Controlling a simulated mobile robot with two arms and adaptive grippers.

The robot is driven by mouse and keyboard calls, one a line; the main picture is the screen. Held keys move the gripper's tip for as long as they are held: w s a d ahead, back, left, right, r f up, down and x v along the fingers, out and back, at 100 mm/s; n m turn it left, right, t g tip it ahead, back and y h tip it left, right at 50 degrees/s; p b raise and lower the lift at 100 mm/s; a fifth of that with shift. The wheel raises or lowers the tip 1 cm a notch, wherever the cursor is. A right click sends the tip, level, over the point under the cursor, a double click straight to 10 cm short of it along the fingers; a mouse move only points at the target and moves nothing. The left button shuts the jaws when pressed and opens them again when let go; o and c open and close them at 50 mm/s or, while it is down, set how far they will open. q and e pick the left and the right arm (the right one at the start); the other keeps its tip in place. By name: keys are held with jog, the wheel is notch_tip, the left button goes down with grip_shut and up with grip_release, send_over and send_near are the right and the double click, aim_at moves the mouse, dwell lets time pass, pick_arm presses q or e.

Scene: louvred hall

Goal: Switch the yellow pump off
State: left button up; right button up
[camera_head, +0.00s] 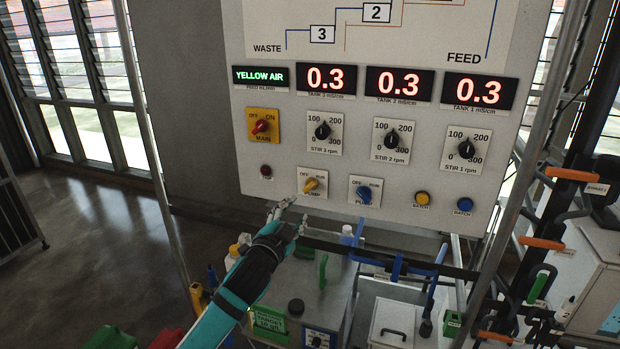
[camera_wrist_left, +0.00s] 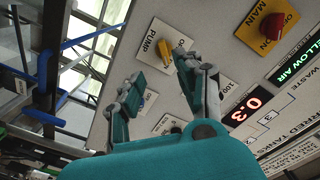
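The yellow pump knob (camera_head: 312,184) sits on a white plate marked OFF and RUN, low on the grey control panel (camera_head: 225,120). Its handle slants toward the upper right, on the RUN side. It also shows in the left wrist view (camera_wrist_left: 165,50), beyond the fingers. My left gripper (camera_head: 289,212) is just below and left of the knob in the head view, apart from it. In the left wrist view its two fingers (camera_wrist_left: 158,80) stand apart with nothing between them. My right gripper is not in view.
A blue pump knob (camera_head: 364,194) is right of the yellow one. A red MAIN knob (camera_head: 262,126) and a small dark red lamp (camera_head: 266,171) are above left. Yellow (camera_head: 422,197) and blue (camera_head: 464,204) buttons lie right. Below stands a grey cabinet (camera_head: 310,275) with a green handle.

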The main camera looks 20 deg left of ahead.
aim_at(309, 188)
pick_arm(q)
jog(key=w+b, duration=0.1)
jog(key=w, duration=0.2)
jog(key=w+b, duration=0.2)
jog(key=w, duration=0.1)
jog(key=w+b, duration=0.1)
jog(key=w, duration=0.2)
jog(key=shift+w+d+r, duration=0.2)
jog(key=shift+r, duration=0.05)
jog(key=shift+w+r, duration=0.1)
jog(key=shift+w, duration=0.3)
jog(key=shift+r, duration=0.1)
jog(key=shift+c, duration=0.7)
grip_shut()
